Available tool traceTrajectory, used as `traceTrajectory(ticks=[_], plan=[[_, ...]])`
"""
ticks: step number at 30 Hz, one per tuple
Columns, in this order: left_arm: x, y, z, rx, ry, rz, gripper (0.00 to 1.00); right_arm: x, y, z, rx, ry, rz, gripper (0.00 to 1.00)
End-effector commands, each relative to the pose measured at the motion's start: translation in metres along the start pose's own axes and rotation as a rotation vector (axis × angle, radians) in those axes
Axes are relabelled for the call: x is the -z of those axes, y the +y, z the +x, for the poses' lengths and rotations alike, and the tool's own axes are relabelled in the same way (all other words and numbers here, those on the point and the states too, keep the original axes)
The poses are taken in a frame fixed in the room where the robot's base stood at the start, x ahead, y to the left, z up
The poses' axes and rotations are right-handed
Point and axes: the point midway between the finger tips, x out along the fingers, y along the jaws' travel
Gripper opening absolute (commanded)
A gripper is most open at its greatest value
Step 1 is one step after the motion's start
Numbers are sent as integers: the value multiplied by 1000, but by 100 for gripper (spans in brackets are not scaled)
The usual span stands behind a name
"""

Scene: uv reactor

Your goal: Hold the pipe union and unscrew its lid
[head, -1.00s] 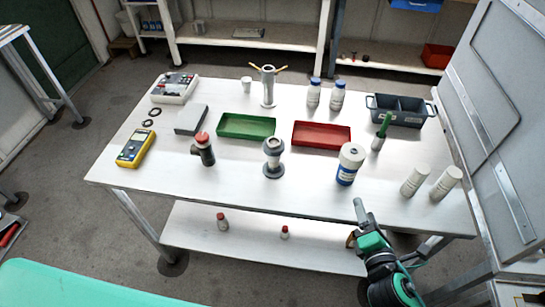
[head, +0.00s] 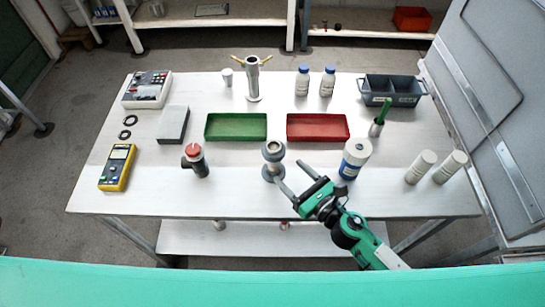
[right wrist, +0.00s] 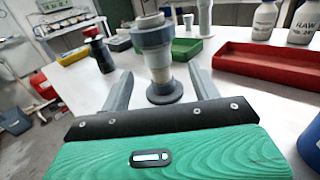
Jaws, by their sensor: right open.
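The pipe union (head: 273,150) stands upright on the table near its front middle, a grey fitting with a wide collar on top, a pale neck and a round foot. In the right wrist view the union (right wrist: 152,38) rises between my finger lines. My right gripper (head: 293,178) is open and empty, just right of and in front of the union. Its fingers (right wrist: 160,82) are spread to either side of the union's lower part in the picture; I see no contact. My left gripper is not in view.
A red-capped dark fitting (head: 196,162) stands to the left. Green (head: 236,137) and red (head: 318,138) trays lie behind.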

Motion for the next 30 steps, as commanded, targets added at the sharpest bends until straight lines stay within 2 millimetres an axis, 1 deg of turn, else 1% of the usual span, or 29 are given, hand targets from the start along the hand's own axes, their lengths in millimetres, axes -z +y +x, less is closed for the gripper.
traceTrajectory(ticks=[1,4,7,11,14,18,21,25,30], plan=[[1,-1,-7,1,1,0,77,-5,0,11,1,-3,1,63],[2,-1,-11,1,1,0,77,-3,0,26,1,-2,2,63],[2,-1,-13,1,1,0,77,-2,0,37,1,-1,1,63],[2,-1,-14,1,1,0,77,-1,0,43,1,0,2,63],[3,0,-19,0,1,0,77,-3,1,51,2,-1,4,63],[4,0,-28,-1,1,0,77,-5,4,70,2,-1,5,63],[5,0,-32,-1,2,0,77,-4,3,83,2,-2,3,63],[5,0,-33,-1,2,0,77,-2,3,92,2,0,4,63],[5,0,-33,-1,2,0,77,-1,3,94,1,0,3,63]])
